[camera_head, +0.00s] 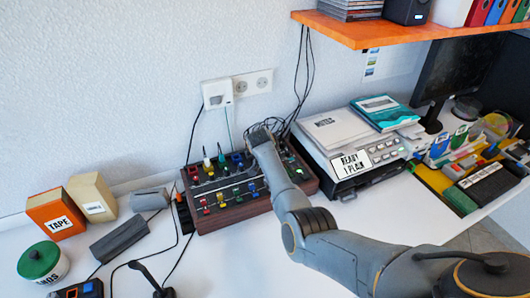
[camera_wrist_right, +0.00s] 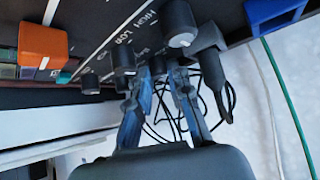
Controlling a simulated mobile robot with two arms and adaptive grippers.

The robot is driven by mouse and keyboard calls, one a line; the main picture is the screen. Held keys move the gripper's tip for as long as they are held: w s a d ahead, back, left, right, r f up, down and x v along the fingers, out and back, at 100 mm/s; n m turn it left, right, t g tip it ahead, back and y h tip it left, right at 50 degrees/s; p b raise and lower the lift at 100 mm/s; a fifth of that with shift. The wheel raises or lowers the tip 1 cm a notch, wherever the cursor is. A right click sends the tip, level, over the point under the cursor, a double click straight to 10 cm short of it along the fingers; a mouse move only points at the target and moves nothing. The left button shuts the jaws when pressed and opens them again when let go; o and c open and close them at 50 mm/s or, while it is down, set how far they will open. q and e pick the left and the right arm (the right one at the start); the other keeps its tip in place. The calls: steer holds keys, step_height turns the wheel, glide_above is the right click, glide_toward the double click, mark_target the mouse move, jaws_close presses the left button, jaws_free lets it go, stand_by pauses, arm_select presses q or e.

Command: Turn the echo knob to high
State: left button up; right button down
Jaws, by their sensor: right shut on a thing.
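A dark mixer box (camera_head: 233,214) with wooden sides and rows of coloured sliders and knobs sits on the white desk against the wall. My right gripper (camera_head: 262,132) is over its rear right part, and the arm hides some of the panel. In the right wrist view the fingers (camera_wrist_right: 158,72) are close together on a dark knob, which they mostly hide. Other black knobs (camera_wrist_right: 123,54) stand close by. I cannot read which knob is the echo one. My left gripper is not in view.
A grey device (camera_head: 344,184) with books on top stands just right of the mixer. Black cables hang behind it from the orange shelf (camera_head: 400,32). A tape box (camera_head: 57,215) and a green-lidded tub (camera_head: 40,262) are at left. Black plugs (camera_wrist_right: 205,40) crowd the fingers.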

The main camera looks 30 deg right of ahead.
steer(key=shift+a+f+m+g+h+b, duration=0.2)
steer(key=shift+m+g+h+b, duration=0.25)
steer(key=shift+m+b, duration=0.45)
steer(key=shift+r+h+b, duration=0.1)
steer(key=shift+h+b, duration=0.15)
steer(key=shift+b, duration=0.25)
steer(key=c, duration=1.2)
jaws_free()
steer(key=shift+d+r, duration=0.1)
steer(key=v, duration=0.7)
steer(key=shift+s+a+r, duration=0.1)
steer(key=shift+a+r, duration=0.1)
steer(key=shift+s+r, duration=0.1)
steer(key=shift+r, duration=0.05)
